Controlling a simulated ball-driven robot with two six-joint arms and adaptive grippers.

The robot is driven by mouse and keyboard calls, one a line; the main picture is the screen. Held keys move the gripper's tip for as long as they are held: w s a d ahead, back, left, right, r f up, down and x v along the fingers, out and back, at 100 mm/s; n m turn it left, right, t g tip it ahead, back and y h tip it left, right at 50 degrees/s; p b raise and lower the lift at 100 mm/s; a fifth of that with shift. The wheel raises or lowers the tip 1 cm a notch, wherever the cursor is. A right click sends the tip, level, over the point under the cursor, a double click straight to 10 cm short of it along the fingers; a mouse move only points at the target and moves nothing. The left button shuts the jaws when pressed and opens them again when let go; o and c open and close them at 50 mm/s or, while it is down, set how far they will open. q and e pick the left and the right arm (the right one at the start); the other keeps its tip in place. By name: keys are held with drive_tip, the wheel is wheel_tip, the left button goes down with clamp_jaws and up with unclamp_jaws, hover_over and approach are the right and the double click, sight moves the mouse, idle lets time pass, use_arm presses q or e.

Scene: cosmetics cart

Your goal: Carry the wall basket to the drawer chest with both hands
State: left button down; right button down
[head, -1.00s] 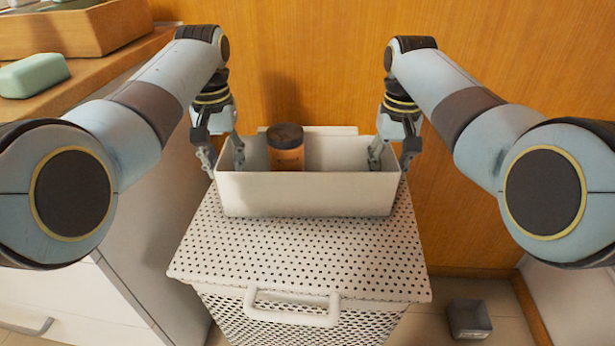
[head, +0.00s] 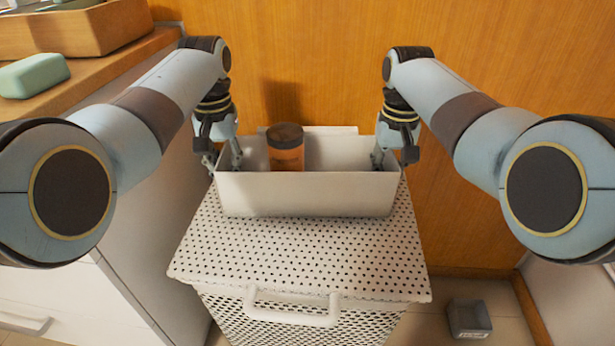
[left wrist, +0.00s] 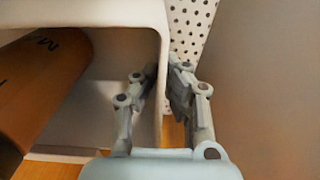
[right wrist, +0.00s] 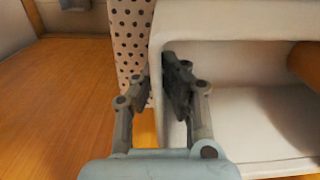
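The wall basket (head: 305,195) is a white open bin against the wooden wall, over the back of a perforated hamper lid. I cannot tell if it touches the lid. An orange jar with a dark cap (head: 286,150) stands inside it, left of centre. My left gripper (head: 226,165) is shut on the basket's left wall, one finger on each side, also in the left wrist view (left wrist: 163,85). My right gripper (head: 391,163) is shut on the right wall the same way, seen in the right wrist view (right wrist: 161,85). The white drawer chest (head: 60,290) shows at left.
The perforated white hamper (head: 310,250) with a front handle (head: 292,312) stands below the basket. A wooden counter at left holds a green soap-like block (head: 33,75) and a wooden tray (head: 80,30). A small grey box (head: 469,319) lies on the floor at right.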

use_arm(q)
drive_tip(key=shift+r, duration=0.1)
use_arm(e)
drive_tip(key=shift+r, duration=0.1)
